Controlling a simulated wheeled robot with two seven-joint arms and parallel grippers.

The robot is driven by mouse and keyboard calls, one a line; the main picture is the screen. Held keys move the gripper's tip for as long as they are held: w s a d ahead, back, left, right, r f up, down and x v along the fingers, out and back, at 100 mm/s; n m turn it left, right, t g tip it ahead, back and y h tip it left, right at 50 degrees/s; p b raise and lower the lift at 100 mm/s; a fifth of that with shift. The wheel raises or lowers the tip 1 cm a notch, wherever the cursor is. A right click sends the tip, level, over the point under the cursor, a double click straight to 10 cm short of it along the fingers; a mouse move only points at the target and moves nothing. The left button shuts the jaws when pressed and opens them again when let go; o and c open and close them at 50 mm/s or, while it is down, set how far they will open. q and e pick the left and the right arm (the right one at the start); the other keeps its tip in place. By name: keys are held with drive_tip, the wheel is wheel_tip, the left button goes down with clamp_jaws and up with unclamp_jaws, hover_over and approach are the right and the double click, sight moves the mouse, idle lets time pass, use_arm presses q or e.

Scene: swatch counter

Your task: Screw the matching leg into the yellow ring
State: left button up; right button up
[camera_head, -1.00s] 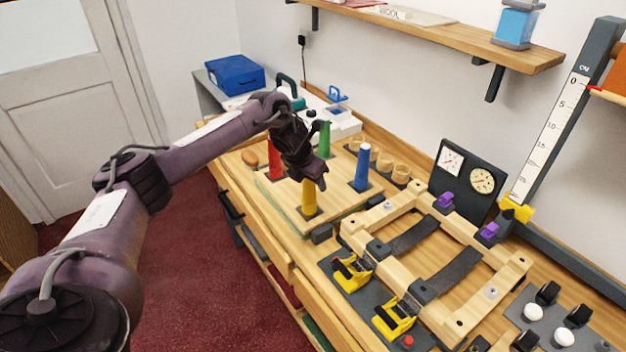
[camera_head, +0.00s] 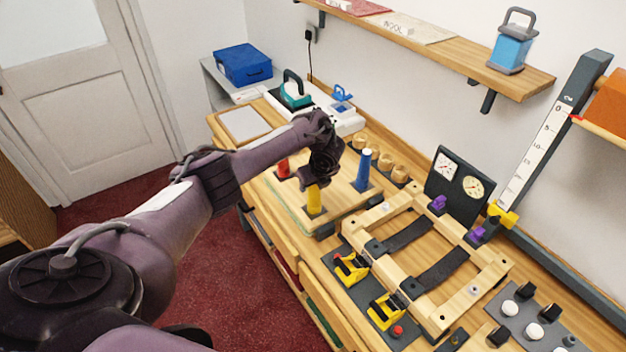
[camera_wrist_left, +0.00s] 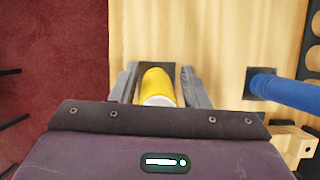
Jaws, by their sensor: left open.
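The yellow leg (camera_head: 314,200) stands upright on the wooden board at the near side of the bench. My left gripper (camera_head: 314,184) is over its top from above. In the left wrist view, the yellow leg (camera_wrist_left: 157,88) with its pale end lies between the two open fingers of my left gripper (camera_wrist_left: 160,84); I see gaps at both sides. The green leg is hidden. I cannot make out a yellow ring. My right gripper is out of view.
A light wooden frame (camera_head: 465,302) with dark straps lies to the right, with yellow clamps (camera_head: 350,267) along its near side. A dial panel (camera_head: 459,182) stands behind it. Several wooden cups (camera_head: 384,166) stand behind the blue leg. A shelf (camera_head: 440,42) is above.

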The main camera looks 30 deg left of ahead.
use_arm(q)
drive_tip(key=c, duration=0.8)
drive_tip(key=m+t+b, duration=0.1)
drive_tip(key=m+b, duration=0.1)
drive_tip(key=f+m+h+b, duration=0.1)
drive_tip(key=m+b, duration=0.1)
drive_tip(key=m, duration=0.1)
drive_tip(key=shift+w+f+t, duration=0.1)
drive_tip(key=shift+w+t, duration=0.1)
drive_tip(key=shift+t, duration=0.2)
drive_tip(key=shift+c, duration=0.3)
drive_tip(key=m+h+b, duration=0.1)
drive_tip(key=m+b, duration=0.1)
drive_tip(key=m, duration=0.1)
drive_tip(key=d+m+h+b, duration=0.1)
drive_tip(key=m+b, duration=0.1)
drive_tip(key=b, duration=0.1)
drive_tip(key=m+t+h+b, duration=0.1)
drive_tip(key=m+b, duration=0.1)
drive_tip(key=m, duration=0.1)
drive_tip(key=shift+w+d+r+m+h+b, duration=0.2)
drive_tip(key=shift+m+h+b, duration=0.1)
drive_tip(key=shift+b, duration=0.1)
drive_tip(key=shift+r+m, duration=0.15)
drive_tip(key=shift+m, duration=0.25)
drive_tip(key=shift+d+r+m, duration=0.1)
drive_tip(key=shift+r+m, duration=0.1)
drive_tip(key=shift+m, duration=0.1)
drive_tip(key=o, duration=0.8)
drive_tip(key=shift+o, duration=0.2)
